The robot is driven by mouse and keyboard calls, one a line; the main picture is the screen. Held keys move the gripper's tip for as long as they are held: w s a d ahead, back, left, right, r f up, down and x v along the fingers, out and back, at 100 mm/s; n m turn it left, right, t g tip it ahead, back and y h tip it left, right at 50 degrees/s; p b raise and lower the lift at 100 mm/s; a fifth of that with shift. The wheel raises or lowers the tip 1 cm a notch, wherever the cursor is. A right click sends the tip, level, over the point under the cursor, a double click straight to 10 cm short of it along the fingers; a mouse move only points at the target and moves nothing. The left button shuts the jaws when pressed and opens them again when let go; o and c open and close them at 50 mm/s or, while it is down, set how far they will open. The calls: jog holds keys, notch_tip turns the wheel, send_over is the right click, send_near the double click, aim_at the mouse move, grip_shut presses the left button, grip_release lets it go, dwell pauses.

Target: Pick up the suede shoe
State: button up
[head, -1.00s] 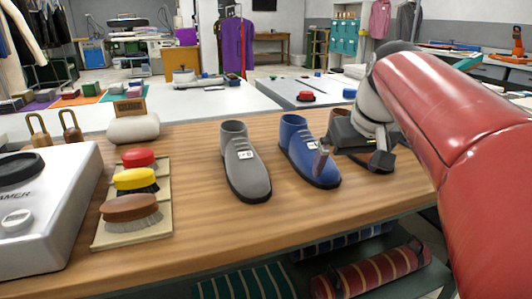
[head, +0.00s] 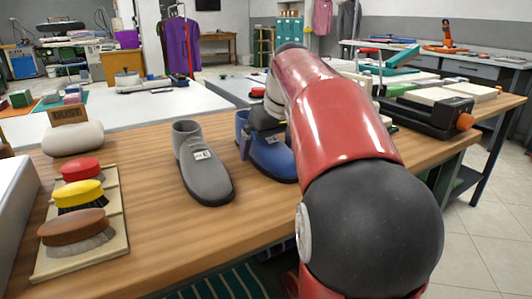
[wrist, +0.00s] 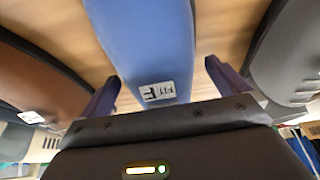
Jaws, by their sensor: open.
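A blue shoe (head: 270,157) with a white tag stands on the wooden counter (head: 150,225), partly hidden behind my arm. A grey shoe (head: 203,165), also tagged, stands to its left. I cannot tell from the surfaces which shoe is suede. My gripper (head: 262,128) is at the blue shoe's upper part. In the wrist view, the blue shoe (wrist: 155,45) lies between the two spread fingers of my gripper (wrist: 161,72), with no clear contact. There, a brown shoe (wrist: 45,80) is at left and the grey shoe (wrist: 285,55) at right. The brown one is hidden in the head view.
Red (head: 82,169), yellow (head: 80,195) and brown (head: 76,230) brushes lie on a board at the left. A pale cushion (head: 73,139) is behind them. A dark device with an orange knob (head: 464,122) is at the right. Counter space left of the grey shoe is clear.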

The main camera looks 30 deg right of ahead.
jog(key=shift+w+f, duration=0.15)
jog(key=shift+f, duration=0.2)
jog(key=shift+c, duration=0.4)
jog(key=shift+r, duration=0.1)
jog(key=c, duration=1.3)
